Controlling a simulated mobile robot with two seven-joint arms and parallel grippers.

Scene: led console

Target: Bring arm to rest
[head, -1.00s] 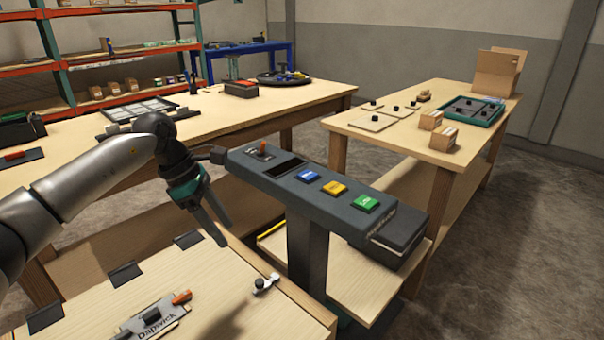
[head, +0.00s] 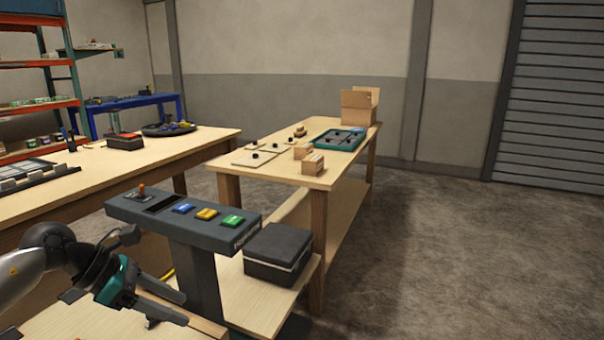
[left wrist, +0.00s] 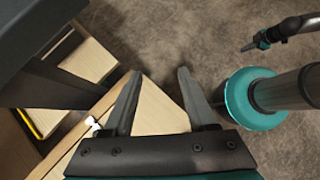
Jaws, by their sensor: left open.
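My left arm comes in from the lower left in the head view. Its gripper (head: 168,304) is over the corner of the near wooden table, in front of the console (head: 190,222), apart from it. In the left wrist view the two fingers of this gripper (left wrist: 158,100) stand wide apart with nothing between them. The console has a blue, a yellow and a green button and a small orange-tipped lever. My right gripper (left wrist: 254,44) shows small at the top right of the left wrist view, over the floor; its jaws are too small to tell.
A black box (head: 278,254) sits on a low shelf beside the console. A long table (head: 232,170) behind it carries cartons (head: 358,108) and a teal tray (head: 318,142). Another bench (head: 100,180) stands at the left. The concrete floor (head: 450,260) at the right is clear.

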